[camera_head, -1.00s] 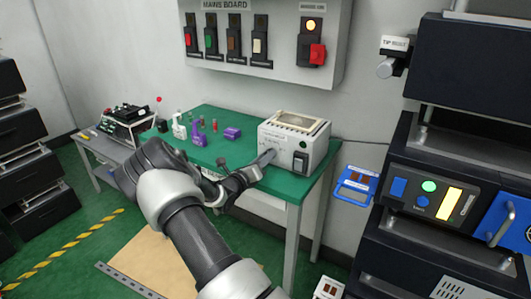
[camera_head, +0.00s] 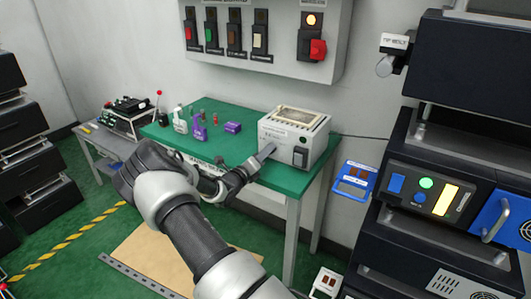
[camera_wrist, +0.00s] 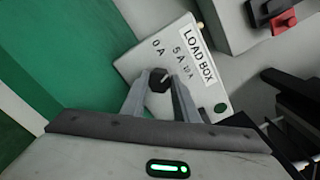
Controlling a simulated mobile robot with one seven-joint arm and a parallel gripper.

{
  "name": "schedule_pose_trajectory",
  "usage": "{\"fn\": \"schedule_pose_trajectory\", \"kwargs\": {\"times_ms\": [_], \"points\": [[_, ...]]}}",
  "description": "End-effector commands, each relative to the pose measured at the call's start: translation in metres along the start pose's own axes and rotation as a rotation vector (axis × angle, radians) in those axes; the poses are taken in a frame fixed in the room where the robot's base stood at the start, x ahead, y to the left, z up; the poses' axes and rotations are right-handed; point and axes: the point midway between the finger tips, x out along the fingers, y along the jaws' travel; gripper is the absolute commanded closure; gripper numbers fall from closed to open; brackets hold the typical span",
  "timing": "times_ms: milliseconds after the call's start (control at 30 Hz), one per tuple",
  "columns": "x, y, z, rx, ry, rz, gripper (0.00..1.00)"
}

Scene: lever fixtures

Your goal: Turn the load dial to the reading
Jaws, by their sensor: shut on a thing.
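The load box (camera_head: 285,138) is a pale box on the green bench, with a vented top and a dark switch on its front. In the wrist view its face (camera_wrist: 138,62) carries the words LOAD BOX and the marks 0 A and 5 A. The load dial (camera_wrist: 157,79) is a small dark knob below these marks, with a short light line on it. My gripper (camera_wrist: 160,88) is shut on the dial, one finger on each side. The head view shows my gripper (camera_head: 265,153) at the box's front; the dial is hidden there.
The green bench (camera_head: 200,152) holds purple and white small items (camera_head: 198,130) to the left. A switch board (camera_head: 270,62) hangs on the wall above. A blue meter (camera_head: 353,180) is right of the bench, by a dark machine stack (camera_head: 430,160).

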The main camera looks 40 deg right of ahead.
Motion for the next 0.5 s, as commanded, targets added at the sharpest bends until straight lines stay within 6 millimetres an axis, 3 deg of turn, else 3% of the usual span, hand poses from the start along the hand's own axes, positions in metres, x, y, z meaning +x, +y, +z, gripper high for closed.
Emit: {"fn": "schedule_pose_trajectory", "kwargs": {"times_ms": [33, 67, 167, 500], "points": [[-0.0004, 0.0007, -0.0016, -0.001, 0.003, 0.001, 0.95], [-0.0004, 0.0007, -0.0016, -0.001, 0.003, 0.001, 0.70], [-0.0003, 0.0005, -0.0014, 0.000, 0.002, 0.001, 0.54], [-0.0029, 0.0004, -0.0001, 0.000, 0.000, 0.001, 0.54]]}}
